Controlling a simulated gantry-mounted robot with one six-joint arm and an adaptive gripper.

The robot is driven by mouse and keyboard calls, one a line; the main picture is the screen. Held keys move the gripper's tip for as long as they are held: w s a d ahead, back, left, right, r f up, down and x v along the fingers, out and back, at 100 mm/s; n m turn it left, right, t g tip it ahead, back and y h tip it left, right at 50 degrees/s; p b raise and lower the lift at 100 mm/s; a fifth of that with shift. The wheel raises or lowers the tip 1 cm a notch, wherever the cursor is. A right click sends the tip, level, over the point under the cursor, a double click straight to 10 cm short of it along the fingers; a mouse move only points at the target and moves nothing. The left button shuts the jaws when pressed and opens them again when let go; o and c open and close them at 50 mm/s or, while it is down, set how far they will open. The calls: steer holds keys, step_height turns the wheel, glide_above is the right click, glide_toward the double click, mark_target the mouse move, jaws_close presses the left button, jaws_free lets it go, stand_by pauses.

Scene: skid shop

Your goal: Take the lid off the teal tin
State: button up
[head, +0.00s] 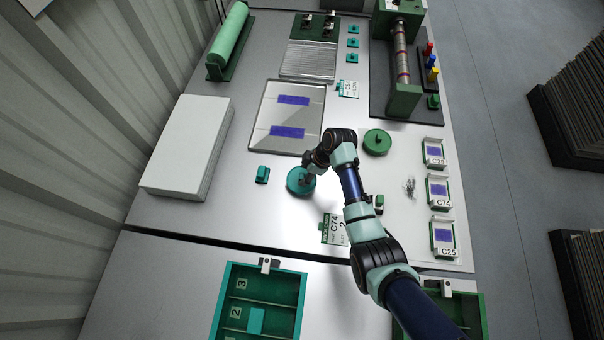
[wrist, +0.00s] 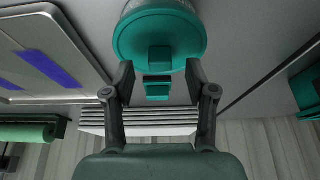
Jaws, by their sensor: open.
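The teal tin (head: 300,183) stands on the grey bench in the head view, partly hidden by my gripper (head: 308,174). In the wrist view its round teal lid (wrist: 137,40) has a square knob (wrist: 160,55) on top. My gripper also shows in the wrist view (wrist: 158,70), open, with one finger on each side of the knob's near end. I see a gap between each finger and the knob, and nothing is held. The lid sits on the tin, and a bit of the paler tin body shows at the top edge of the wrist view.
A small teal block (head: 262,174) lies left of the tin, before a white paper stack (head: 188,145). A tray with purple strips (head: 265,137) is behind. A round green tin (head: 377,142) stands to the right.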

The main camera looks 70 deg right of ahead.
mark_target(302, 176)
steer(key=shift+x, duration=0.95)
steer(key=c, duration=1)
steer(key=shift+r, duration=0.1)
steer(key=shift+c, duration=0.2)
step_height(302, 176, up, 20)
steer(key=p, duration=0.4)
steer(key=shift+p, duration=0.35)
